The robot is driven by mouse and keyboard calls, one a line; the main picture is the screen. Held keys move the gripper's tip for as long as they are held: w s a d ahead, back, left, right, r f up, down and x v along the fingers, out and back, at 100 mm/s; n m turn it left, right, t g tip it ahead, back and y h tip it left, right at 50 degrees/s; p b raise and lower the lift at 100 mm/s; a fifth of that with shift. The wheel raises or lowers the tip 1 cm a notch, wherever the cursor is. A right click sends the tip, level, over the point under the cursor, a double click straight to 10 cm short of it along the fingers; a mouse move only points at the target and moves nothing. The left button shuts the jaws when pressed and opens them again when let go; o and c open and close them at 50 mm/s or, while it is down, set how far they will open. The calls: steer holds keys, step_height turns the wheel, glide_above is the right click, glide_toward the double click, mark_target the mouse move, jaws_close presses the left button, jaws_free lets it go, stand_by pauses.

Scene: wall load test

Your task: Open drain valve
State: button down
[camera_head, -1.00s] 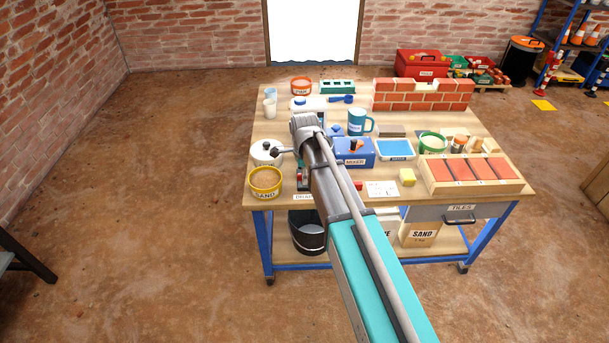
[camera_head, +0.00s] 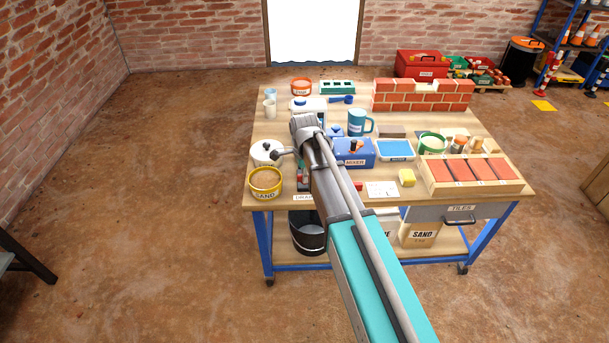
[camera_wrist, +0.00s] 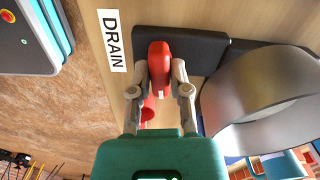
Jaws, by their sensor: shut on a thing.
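The drain valve has a red handle (camera_wrist: 160,62), seen in the wrist view in front of a dark mount (camera_wrist: 205,45). Beside it is a white label reading DRAIN (camera_wrist: 114,40). My gripper (camera_wrist: 160,75) is shut on the red handle, with one finger on each side of it. A lower red part (camera_wrist: 148,110) shows between the fingers. In the head view my arm hides most of the valve, and only part of the DRAIN label (camera_head: 304,198) shows at the table's front edge. A dark bucket (camera_head: 307,235) stands on the lower shelf below.
A large grey cylinder (camera_wrist: 235,100) is close to my right finger in the wrist view. Open floor lies left of the table.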

steer(key=n, duration=0.8)
steer(key=shift+n, duration=0.3)
steer(key=n, duration=0.4)
steer(key=shift+n, duration=2)
steer(key=c, duration=0.6)
jaws_free()
steer(key=shift+m, duration=0.3)
